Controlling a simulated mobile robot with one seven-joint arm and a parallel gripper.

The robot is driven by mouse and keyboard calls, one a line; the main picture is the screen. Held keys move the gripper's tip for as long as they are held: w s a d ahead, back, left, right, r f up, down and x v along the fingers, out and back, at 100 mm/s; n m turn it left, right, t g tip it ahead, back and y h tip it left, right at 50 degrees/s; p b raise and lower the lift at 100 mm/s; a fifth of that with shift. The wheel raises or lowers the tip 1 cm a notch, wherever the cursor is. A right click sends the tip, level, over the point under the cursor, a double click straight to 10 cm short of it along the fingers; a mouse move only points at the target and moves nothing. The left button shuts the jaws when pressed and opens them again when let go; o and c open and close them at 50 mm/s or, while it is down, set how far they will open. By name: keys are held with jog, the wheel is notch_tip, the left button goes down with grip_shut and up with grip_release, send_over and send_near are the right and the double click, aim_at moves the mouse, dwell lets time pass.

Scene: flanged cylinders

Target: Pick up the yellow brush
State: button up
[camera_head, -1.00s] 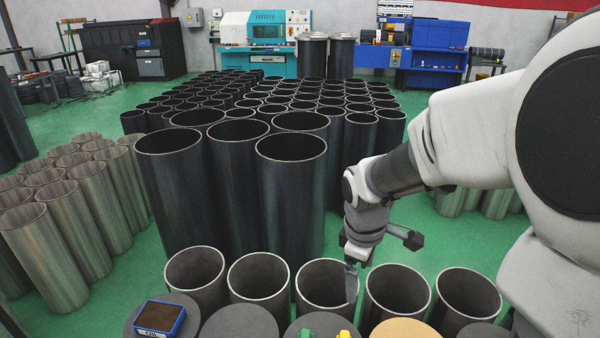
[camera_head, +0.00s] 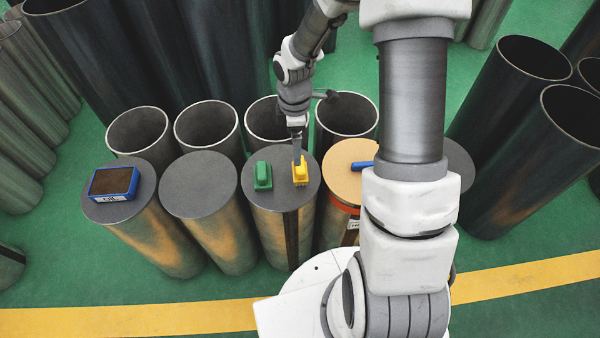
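The yellow brush (camera_head: 300,173) stands on the grey top of a closed cylinder (camera_head: 282,196), to the right of a green brush (camera_head: 262,176). My gripper (camera_head: 298,155) points down right at the yellow brush, with its fingertips overlapping the brush's upper part in this view. I see the fingers edge-on, so I cannot tell whether they are open or closed on it. The brush appears to rest on the cylinder top.
A blue-edged box (camera_head: 112,184) sits on the far left cylinder top. A blue item (camera_head: 362,165) lies on the tan top (camera_head: 345,180), partly hidden by my arm. Open cylinders (camera_head: 207,127) stand just behind. The grey top (camera_head: 198,184) between is bare.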

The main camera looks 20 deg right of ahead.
notch_tip(320, 180, down, 4)
jog(key=shift+f+b, duration=0.2)
jog(key=shift+b, duration=0.3)
jog(key=f, duration=0.1)
jog(key=f+b, duration=0.1)
jog(key=f, duration=0.1)
jog(key=d+f+b, duration=0.1)
jog(key=f, duration=0.1)
jog(key=shift+s+f, duration=0.15)
jog(key=shift+s, duration=0.1)
jog(key=c, duration=1.2)
jog(key=shift+r, duration=0.2)
jog(key=shift+r+p, duration=0.4)
jog(key=shift+r, duration=0.25)
notch_tip(320, 180, up, 3)
jog(key=shift+f+p, duration=0.1)
jog(key=shift+p, duration=0.45)
jog(key=s+d+r+p, duration=0.1)
jog(key=s+d+r, duration=0.1)
jog(key=d, duration=0.1)
jog(key=s+d+r+p, duration=0.1)
jog(key=s+d+r, duration=0.1)
jog(key=d, duration=0.1)
jog(key=s+d+r+p, duration=0.1)
jog(key=s+d+r, duration=0.1)
jog(key=d, duration=0.2)
jog(key=shift+s+r+p, duration=0.15)
jog(key=shift+r+p, duration=0.15)
jog(key=shift+r, duration=0.05)
